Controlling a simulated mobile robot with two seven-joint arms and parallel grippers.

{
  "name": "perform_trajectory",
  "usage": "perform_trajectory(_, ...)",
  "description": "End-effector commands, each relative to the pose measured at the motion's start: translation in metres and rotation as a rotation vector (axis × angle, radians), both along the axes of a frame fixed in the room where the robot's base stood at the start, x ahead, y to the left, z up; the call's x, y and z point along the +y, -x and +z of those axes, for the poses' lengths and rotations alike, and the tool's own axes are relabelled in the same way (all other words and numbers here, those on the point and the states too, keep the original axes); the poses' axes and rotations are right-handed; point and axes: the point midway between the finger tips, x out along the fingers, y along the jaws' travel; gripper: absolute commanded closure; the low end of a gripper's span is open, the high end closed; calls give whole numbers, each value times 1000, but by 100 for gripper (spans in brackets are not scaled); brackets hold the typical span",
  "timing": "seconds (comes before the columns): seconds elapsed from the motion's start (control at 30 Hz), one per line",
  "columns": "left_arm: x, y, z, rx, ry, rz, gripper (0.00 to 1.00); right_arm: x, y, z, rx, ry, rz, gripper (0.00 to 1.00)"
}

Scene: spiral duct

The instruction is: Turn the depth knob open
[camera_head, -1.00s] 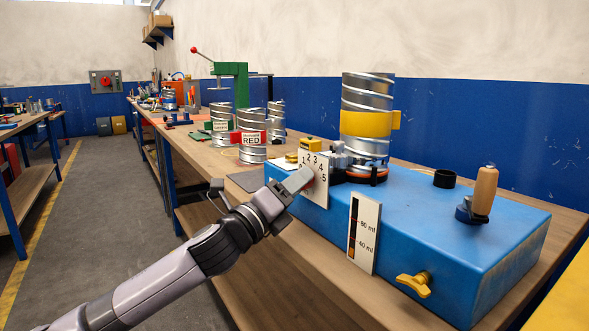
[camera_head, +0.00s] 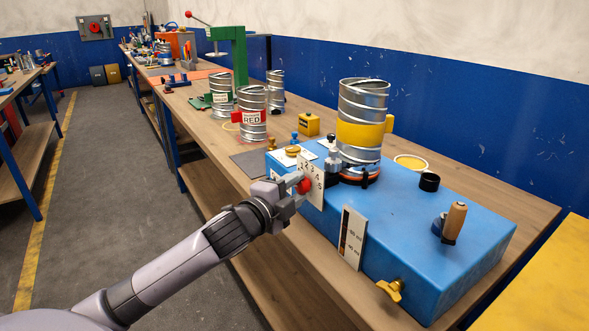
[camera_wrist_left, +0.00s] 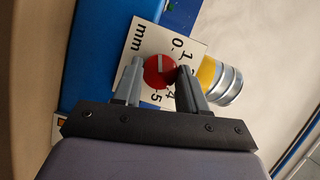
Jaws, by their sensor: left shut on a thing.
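The red depth knob (camera_head: 304,186) sits on a white dial plate (camera_head: 316,192) numbered up to 5, on the front of the blue machine (camera_head: 440,230). In the left wrist view the round knob (camera_wrist_left: 157,72) shows a white pointer mark, and the plate (camera_wrist_left: 150,38) reads 0, 1, 4, 5 and "mm". My left gripper (camera_head: 298,184) reaches in from the left and is shut on the knob. In the wrist view one finger lies on each side of the knob; the right finger hides part of the scale. My right gripper is out of view.
A spiral duct with a yellow band (camera_head: 360,133) stands upright on the machine.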

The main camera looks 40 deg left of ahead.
Motion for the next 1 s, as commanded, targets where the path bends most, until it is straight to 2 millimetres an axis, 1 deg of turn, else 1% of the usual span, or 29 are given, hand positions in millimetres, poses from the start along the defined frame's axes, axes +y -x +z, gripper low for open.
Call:
perform_trajectory(0.03,0,0,7,20,42,0,89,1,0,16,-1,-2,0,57)
perform_trajectory(0.1,0,0,7,45,103,1,89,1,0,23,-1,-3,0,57)
perform_trajectory(0.3,1,0,5,114,276,-1,89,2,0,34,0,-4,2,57)
perform_trajectory(1.0,5,-2,6,365,885,2,89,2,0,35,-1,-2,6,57)
